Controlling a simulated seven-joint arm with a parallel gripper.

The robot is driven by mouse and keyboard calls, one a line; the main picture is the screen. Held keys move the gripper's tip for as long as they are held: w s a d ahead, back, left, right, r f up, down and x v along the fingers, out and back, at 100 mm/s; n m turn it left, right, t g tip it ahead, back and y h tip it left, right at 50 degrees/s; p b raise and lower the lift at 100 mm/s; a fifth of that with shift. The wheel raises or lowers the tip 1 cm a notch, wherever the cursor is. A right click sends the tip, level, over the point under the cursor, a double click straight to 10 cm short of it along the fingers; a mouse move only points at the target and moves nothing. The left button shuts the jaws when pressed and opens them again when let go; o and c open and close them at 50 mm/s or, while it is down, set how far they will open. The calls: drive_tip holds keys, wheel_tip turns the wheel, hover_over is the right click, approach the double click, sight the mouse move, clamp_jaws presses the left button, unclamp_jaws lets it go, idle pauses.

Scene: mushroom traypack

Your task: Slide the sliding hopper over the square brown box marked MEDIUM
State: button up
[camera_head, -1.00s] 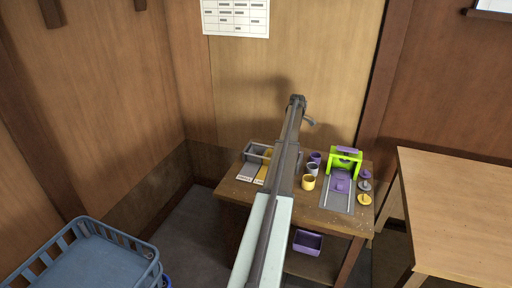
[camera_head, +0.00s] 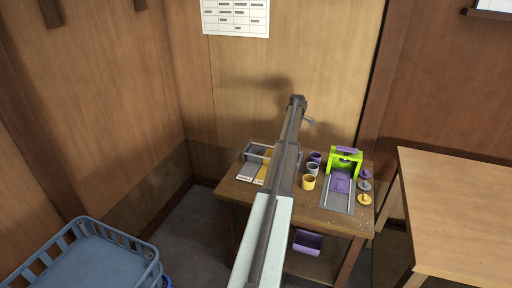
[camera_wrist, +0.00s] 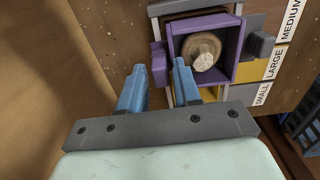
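The sliding hopper (camera_wrist: 234,62) is a purple square frame in the wrist view, with a mushroom (camera_wrist: 202,50) inside it. A purple tab (camera_wrist: 158,60) sticks out of its left side. My gripper (camera_wrist: 158,67) is open, its two blue fingers on either side of this tab with small gaps visible. The MEDIUM label (camera_wrist: 291,20) is at the upper right, above the LARGE label (camera_wrist: 275,62) and the SMALL label (camera_wrist: 262,93). The hopper lies roughly level with the LARGE row. My arm hides the hopper in the head view.
The worktable (camera_head: 235,190) also carries several cups (camera_head: 308,182), a green press (camera_head: 333,163) and several knobbed discs (camera_head: 364,186) to the right. A purple bin (camera_head: 308,242) is below. A blue basket (camera_head: 85,262) stands at the lower left.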

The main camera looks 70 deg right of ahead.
drive_tip(key=shift+o, duration=0.5)
drive_tip(key=shift+s+a, duration=0.2)
drive_tip(key=shift+w+d+r, duration=0.15)
drive_tip(key=shift+r, duration=1.25)
